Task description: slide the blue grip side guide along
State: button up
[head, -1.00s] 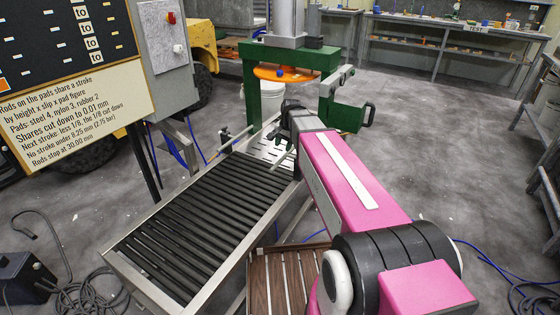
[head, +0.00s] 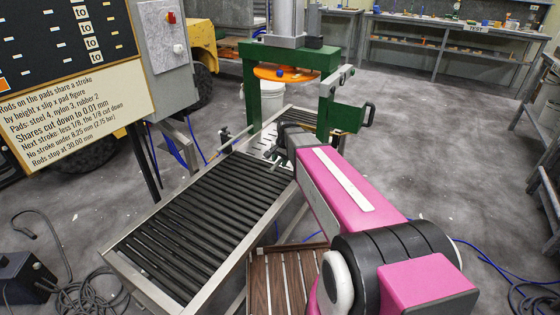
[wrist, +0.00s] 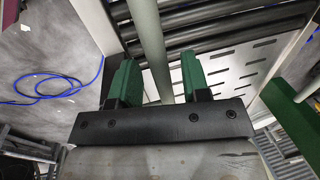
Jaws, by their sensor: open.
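My gripper (wrist: 158,76) is open, with its two green fingers apart. It also shows in the head view (head: 277,158), partly hidden by my arm, over the right side of the roller conveyor near the press. In the wrist view a pale grey-green bar (wrist: 150,45) runs between the fingers, apart from both as seen from here. It may be part of a side guide, but I cannot tell how deep it lies between them.
The roller conveyor (head: 205,218) leads to a slotted metal plate (wrist: 240,68) under the green press frame (head: 255,85). An orange disc (head: 283,74) hangs in the press. A slatted wooden pallet (head: 285,285) is below my arm. A blue hose (wrist: 55,87) lies on the floor.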

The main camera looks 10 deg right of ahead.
grip_shut()
jog(key=w+a, duration=0.1)
jog(key=a, duration=0.1)
jog(key=w+a, duration=0.1)
jog(key=shift+w+a, duration=0.35)
jog(key=shift+a, duration=0.05)
grip_release()
jog(key=shift+r, duration=0.1)
notch_tip(320, 180, up, 10)
jog(key=s+d, duration=0.1)
jog(key=shift+s+d+r, duration=0.15)
jog(key=shift+d+r, duration=0.05)
jog(key=shift+d, duration=0.2)
